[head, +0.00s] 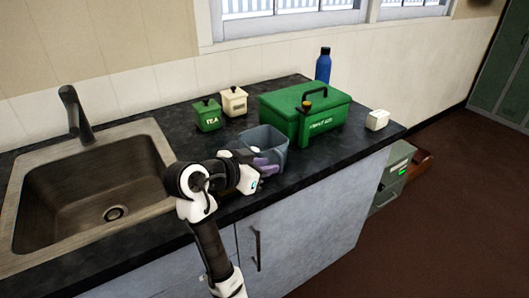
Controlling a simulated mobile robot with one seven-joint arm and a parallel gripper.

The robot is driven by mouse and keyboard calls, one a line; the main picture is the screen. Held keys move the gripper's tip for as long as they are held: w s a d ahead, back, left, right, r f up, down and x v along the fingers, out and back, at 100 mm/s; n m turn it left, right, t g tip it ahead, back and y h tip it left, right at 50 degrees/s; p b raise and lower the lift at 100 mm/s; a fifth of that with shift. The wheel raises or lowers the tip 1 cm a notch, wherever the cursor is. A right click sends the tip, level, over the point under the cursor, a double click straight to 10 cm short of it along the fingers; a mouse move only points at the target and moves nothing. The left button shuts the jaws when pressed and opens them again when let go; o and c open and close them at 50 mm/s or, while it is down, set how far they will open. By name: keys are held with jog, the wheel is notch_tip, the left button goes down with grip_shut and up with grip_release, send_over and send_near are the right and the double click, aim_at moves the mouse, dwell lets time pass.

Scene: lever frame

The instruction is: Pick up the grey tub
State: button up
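The grey tub (266,139) stands upright on the dark countertop, in front of the green box and right of the sink. It looks open at the top. My gripper (266,168) is at the tub's lower front, overlapping its left and front sides in the head view. I cannot tell whether it touches the tub. The fingers are small here and partly merge with the tub, so I cannot tell whether they are open or shut. My arm hides part of the tub's left side.
A large green box (324,105) with a black handle stands behind the tub. A green tea canister (207,116) and a cream canister (233,101) stand behind left. A blue bottle (323,65), a small white box (377,120) and the sink (95,190) are also there.

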jog(key=p+x, duration=0.1)
jog(key=x, duration=0.3)
jog(key=shift+w+d+f, duration=0.1)
jog(key=shift+d+f, duration=0.1)
jog(key=shift+d, duration=0.05)
grip_shut()
jog(key=shift+r, duration=0.1)
notch_tip(320, 180, up, 20)
jog(key=b, duration=0.1)
dwell(0.5)
